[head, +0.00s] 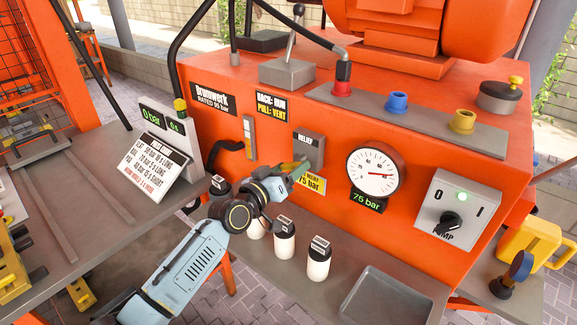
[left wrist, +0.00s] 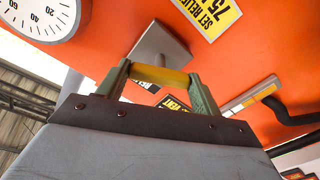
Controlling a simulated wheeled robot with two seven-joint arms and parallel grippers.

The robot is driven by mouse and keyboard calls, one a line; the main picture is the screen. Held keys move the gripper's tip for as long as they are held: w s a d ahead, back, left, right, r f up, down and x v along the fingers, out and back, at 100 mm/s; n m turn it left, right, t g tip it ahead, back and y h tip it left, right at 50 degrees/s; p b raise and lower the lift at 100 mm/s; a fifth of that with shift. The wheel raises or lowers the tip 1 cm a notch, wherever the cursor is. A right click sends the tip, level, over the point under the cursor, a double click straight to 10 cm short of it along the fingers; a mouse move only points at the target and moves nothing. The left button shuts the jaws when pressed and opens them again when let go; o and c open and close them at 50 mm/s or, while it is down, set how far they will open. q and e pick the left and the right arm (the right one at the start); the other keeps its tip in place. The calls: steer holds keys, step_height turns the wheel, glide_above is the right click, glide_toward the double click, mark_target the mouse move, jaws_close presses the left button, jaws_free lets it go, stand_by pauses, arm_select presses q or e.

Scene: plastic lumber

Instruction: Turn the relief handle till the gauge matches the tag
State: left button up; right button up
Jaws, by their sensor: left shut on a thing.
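My left gripper (head: 296,170) is shut on the yellow relief handle (head: 301,164) at the grey RELIEF plate (head: 309,145) on the orange machine. In the left wrist view the yellow handle (left wrist: 160,76) lies between the two green fingers, in front of the grey plate (left wrist: 158,48). The round gauge (head: 375,172) is right of it, and its green display (head: 368,197) reads 75 bar. The yellow tag (head: 314,184) below the plate reads 75 bar and is partly hidden by the gripper; it also shows in the left wrist view (left wrist: 209,14). My right gripper is out of view.
A pump switch (head: 450,220) with a lit green lamp is right of the gauge. Several white bottles, one of them a white bottle (head: 318,262), stand below my left arm. A grey tray (head: 385,298) is at the front.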

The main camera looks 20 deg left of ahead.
arm_select(q)
steer(key=n, duration=0.2)
steer(key=shift+n, duration=0.4)
steer(key=shift+n+p, duration=0.5)
steer(key=shift+n, duration=1.1)
steer(key=o, duration=1)
steer(key=shift+s, duration=0.1)
steer(key=v, duration=1.3)
steer(key=shift+s+p, duration=0.1)
steer(key=shift+p, duration=0.2)
